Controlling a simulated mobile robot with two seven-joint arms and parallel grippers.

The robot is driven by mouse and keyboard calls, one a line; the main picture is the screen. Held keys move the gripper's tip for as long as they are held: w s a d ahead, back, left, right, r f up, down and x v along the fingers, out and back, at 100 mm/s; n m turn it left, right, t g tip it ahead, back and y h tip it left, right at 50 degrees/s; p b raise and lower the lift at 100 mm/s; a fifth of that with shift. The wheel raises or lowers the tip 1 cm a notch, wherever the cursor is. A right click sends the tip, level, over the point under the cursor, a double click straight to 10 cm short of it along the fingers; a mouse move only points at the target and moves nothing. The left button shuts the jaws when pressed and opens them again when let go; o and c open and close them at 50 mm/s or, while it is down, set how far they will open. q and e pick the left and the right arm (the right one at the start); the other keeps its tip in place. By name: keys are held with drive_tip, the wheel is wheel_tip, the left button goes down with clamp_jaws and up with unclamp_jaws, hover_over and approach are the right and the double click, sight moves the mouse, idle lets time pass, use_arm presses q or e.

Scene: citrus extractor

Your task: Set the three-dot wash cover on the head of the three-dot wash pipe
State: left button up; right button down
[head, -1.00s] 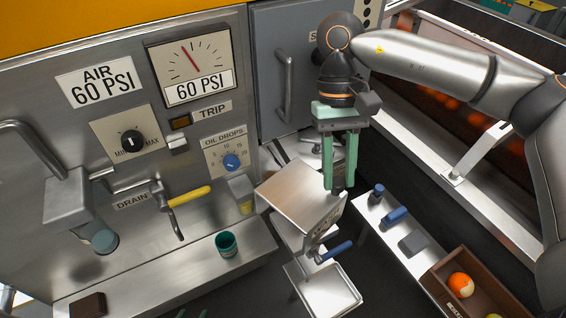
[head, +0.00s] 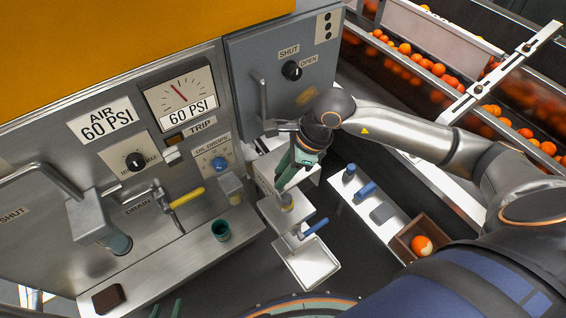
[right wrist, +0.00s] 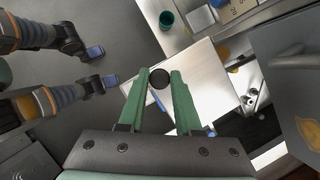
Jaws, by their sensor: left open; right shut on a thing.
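My right gripper (head: 284,181) has green fingers and is shut on a small part in front of the grey cabinet. In the right wrist view a dark round piece (right wrist: 161,78) sits between the fingertips, over a pale metal plate (right wrist: 198,70). I cannot tell whether they are one part, or read three dots on it.
A blue-handled valve (head: 314,228) and a pale tray (head: 312,262) stand below the gripper. A teal cup (head: 221,230) is on the ledge. An open wooden box (head: 402,242) holds an orange ball.

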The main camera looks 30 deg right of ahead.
sight(286, 188)
drive_tip(key=shift+d+r, duration=0.1)
idle(0.3)
drive_tip(key=shift+w+b, duration=0.1)
drive_tip(key=shift+b, duration=0.35)
wheel_tip(286, 188, down, 6)
drive_tip(key=b, duration=0.5)
drive_tip(key=shift+b, duration=0.4)
wheel_tip(286, 188, down, 2)
drive_tip(key=shift+f+b, duration=0.1)
drive_tip(key=shift+b, duration=0.9)
use_arm(q)
drive_tip(key=w+d+f+b, duration=0.1)
drive_tip(key=d+f+b, duration=0.2)
drive_tip(key=f, duration=0.7)
drive_tip(key=shift+w+d+f+m+h+b, duration=0.2)
drive_tip(key=shift+f+m+h+b, duration=0.15)
drive_tip(key=shift+b, duration=0.4)
use_arm(e)
wheel_tip(286, 188, down, 5)
drive_tip(key=shift+r, duration=0.1)
use_arm(q)
drive_tip(key=shift+w+r, duration=0.1)
drive_tip(key=shift+r, duration=0.1)
